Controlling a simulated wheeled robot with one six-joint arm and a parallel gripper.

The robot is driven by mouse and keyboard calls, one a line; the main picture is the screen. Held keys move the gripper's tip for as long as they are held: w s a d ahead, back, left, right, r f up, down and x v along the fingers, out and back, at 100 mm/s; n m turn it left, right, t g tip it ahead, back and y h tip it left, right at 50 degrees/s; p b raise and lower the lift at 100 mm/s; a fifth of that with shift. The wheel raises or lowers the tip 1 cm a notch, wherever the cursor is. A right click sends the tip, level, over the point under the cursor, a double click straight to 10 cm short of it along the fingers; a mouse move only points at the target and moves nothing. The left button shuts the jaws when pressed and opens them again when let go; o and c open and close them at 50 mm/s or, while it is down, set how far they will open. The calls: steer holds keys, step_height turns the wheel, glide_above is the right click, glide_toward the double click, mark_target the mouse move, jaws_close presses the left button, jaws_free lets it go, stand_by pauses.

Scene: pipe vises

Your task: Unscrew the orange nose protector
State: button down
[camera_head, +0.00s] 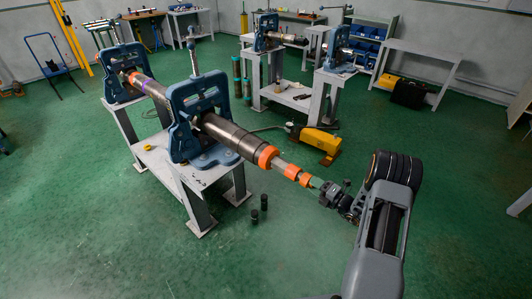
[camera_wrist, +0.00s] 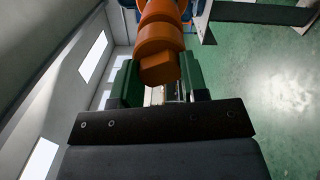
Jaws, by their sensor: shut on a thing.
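The orange nose protector (camera_head: 305,180) is at the near right end of the long dark pipe assembly (camera_head: 228,135). In the wrist view, the protector (camera_wrist: 159,68) shows as stepped orange rounds with a faceted end, lying between my two green fingers. My gripper (camera_head: 316,185) is shut on it, in line with the pipe axis; the fingers also show in the wrist view (camera_wrist: 158,80). The pipe is clamped in two blue vises, a near one (camera_head: 185,115) and a far one (camera_head: 117,75). The exact finger contact is partly hidden.
The vises stand on a grey bench (camera_head: 197,182). A yellow unit (camera_head: 320,140) lies on the floor behind the pipe, and two small dark cylinders (camera_head: 259,209) stand near the bench. Other benches with blue vises are at the back. The green floor in front is clear.

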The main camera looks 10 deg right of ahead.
steer(key=n+b, duration=0.6)
steer(key=n, duration=0.4)
steer(key=shift+f+y+b, duration=0.1)
steer(key=shift+y+b, duration=0.2)
steer(key=shift+b, duration=0.05)
steer(key=shift+s, duration=0.1)
steer(key=shift+f+n+g+b, duration=0.1)
steer(key=shift+n+g+b, duration=0.15)
steer(key=shift+n+b, duration=3.7)
steer(key=shift+f+n+g+b, duration=0.1)
steer(key=shift+n+g+b, duration=0.15)
steer(key=shift+n+b, duration=3.7)
steer(key=shift+r+m+b, duration=0.1)
steer(key=shift+m+b, duration=0.45)
steer(key=shift+m, duration=0.05)
